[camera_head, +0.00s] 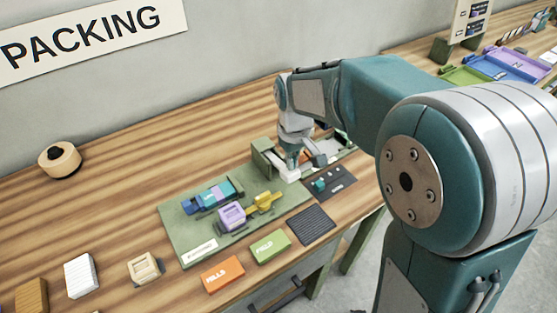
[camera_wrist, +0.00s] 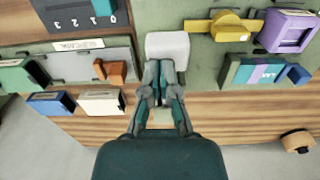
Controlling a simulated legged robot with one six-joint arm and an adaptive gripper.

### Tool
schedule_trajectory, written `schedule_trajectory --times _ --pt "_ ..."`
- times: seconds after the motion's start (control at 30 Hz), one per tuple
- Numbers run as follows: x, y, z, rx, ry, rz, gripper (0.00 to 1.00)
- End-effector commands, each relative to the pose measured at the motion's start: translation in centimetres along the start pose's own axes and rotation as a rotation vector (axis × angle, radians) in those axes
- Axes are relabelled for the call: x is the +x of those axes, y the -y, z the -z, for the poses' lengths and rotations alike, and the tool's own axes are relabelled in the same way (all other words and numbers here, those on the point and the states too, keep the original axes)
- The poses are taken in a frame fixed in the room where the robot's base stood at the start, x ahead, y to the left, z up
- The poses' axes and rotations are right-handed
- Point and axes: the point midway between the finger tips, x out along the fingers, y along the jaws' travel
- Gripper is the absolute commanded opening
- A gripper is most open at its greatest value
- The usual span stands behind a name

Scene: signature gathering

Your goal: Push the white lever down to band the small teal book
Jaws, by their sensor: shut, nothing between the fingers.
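The white lever (camera_head: 289,173) is a pale block beside the green housing in the head view. In the wrist view its white top (camera_wrist: 167,46) lies just beyond my fingertips. My gripper (camera_wrist: 165,66) is shut and empty, pointing down at the lever's edge; in the head view it (camera_head: 292,163) is close over the lever. I cannot tell whether they touch. A row of small books with a teal one (camera_head: 217,190) lies on the green base; its teal part also shows in the wrist view (camera_wrist: 265,73). I cannot tell which teal book is the task's.
A purple block (camera_head: 231,216) and yellow piece (camera_head: 264,202) stand near the books. A dark numbered panel (camera_head: 335,181) with a teal slider is near the lever. Orange (camera_head: 222,273) and green (camera_head: 269,246) blocks line the front.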

Motion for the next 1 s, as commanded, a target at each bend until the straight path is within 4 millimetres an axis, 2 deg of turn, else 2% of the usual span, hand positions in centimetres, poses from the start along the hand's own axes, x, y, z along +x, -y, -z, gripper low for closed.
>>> schedule_trajectory --times 0.5,1.0 --pt "-3.4 0.0 0.0 0.0 -0.003 -0.001 0.0" --pt "-3.6 0.0 0.0 0.001 -0.001 0.0 0.0"
